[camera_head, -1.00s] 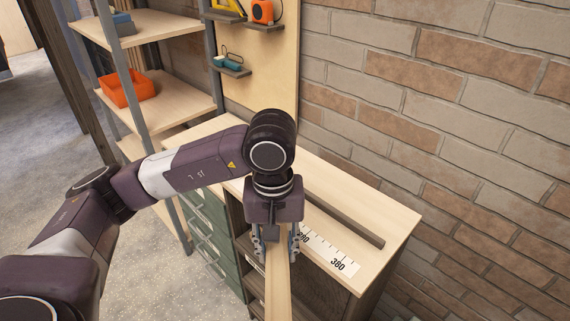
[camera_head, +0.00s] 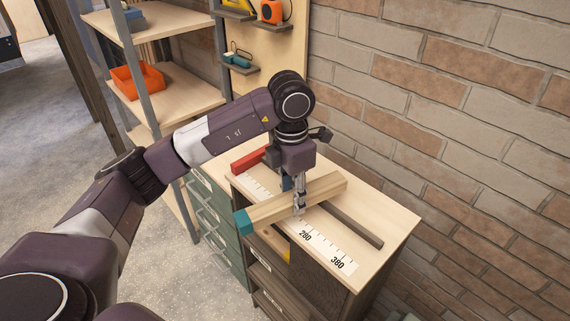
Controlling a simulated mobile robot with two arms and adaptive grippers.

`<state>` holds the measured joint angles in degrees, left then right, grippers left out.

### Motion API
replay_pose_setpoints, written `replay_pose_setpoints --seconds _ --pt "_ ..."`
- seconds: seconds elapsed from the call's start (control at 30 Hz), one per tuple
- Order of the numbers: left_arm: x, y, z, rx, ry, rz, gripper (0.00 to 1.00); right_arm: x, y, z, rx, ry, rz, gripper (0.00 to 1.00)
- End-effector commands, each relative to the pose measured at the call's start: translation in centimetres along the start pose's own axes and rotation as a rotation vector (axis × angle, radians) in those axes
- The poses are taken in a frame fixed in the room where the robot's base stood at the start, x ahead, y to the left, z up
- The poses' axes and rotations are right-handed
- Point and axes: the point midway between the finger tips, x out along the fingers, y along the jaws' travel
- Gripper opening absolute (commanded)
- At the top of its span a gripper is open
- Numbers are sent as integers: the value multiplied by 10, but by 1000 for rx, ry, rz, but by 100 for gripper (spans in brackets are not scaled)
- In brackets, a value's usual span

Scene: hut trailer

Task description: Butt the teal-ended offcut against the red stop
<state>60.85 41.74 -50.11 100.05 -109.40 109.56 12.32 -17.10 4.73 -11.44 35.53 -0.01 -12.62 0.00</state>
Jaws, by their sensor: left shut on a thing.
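The offcut is a pale wooden bar (camera_head: 272,211) with a teal end (camera_head: 243,222) at the left. My left gripper (camera_head: 299,205) points down and is shut around its middle. The bar lies across the ruler and the dark fence strip, with its teal end over the bench's front edge. It appears to be held above the top. The red stop (camera_head: 248,159) is at the far left end of the white ruler (camera_head: 318,243), well apart from the teal end. My right gripper is out of view.
The dark fence strip (camera_head: 355,230) runs along the bench behind the ruler. The bench top (camera_head: 395,215) is clear at the right end. A brick wall stands behind, and shelves with an orange bin (camera_head: 137,82) stand to the left.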

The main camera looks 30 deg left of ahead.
Motion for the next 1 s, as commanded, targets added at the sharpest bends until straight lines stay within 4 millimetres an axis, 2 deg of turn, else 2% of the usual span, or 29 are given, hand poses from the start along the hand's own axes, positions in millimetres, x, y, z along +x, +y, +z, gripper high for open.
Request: replay_pose_setpoints --seconds 0.7,0.9,1.0 --pt "-13 66 22 -1442 18 19 2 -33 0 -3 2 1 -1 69" --pt "-13 78 24 -1721 22 30 2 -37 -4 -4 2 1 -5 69" --pt "-12 81 24 -1797 23 34 2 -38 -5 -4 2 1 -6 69"
